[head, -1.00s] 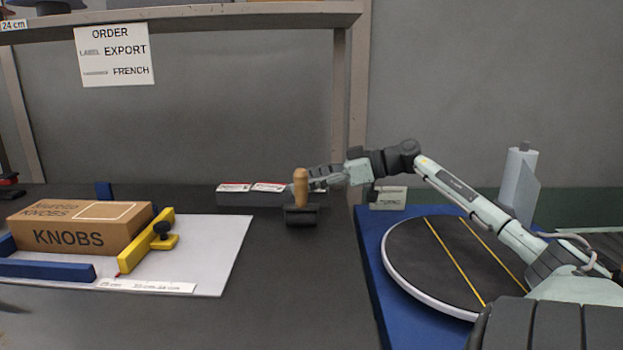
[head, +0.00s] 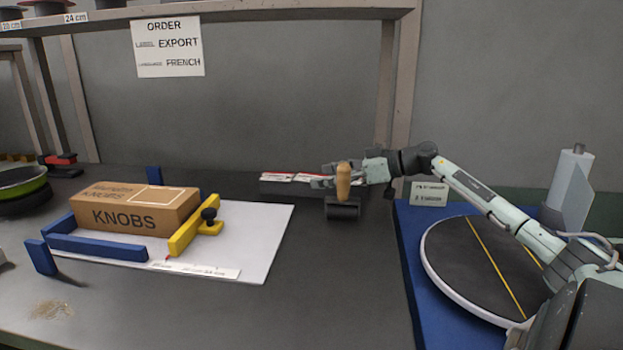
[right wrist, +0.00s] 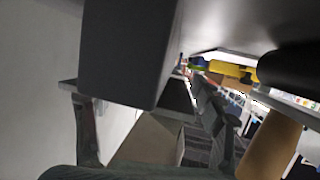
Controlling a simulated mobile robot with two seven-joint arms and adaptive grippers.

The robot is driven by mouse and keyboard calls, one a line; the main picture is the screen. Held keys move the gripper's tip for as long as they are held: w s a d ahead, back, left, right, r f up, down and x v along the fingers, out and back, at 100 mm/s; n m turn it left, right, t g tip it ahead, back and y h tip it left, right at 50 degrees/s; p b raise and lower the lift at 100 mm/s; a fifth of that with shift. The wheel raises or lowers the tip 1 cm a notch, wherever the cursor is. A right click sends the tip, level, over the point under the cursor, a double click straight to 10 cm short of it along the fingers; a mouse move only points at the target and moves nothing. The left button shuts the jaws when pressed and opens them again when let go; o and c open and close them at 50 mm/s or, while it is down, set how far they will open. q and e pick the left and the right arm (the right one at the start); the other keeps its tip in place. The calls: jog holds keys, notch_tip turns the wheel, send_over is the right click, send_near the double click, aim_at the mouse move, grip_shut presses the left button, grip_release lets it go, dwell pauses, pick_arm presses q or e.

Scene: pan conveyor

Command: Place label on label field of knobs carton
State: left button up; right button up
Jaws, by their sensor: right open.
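The brown knobs carton (head: 135,219) lies on a white board, with a pale outlined label field (head: 165,199) on its top. Two stacks of red-and-white labels (head: 277,177) lie on a dark holder (head: 270,189) at the back of the table. My right gripper (head: 318,182) is open and empty at the holder's right part, partly behind the roller's wooden handle (head: 344,180). In the right wrist view its dark fingers (right wrist: 150,125) are spread, with a large dark block (right wrist: 125,50), likely the holder, close in front. My left gripper is out of view.
The roller (head: 343,210) stands close in front of my right gripper. Blue fences (head: 97,247) and a yellow stop (head: 188,236) surround the carton. A round turntable (head: 455,255) is at the right.

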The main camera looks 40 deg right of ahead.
jog(key=shift+x, duration=0.8)
jog(key=c, duration=0.9)
jog(key=shift+o, duration=0.2)
jog(key=shift+r, duration=0.1)
notch_tip(320, 180, up, 10)
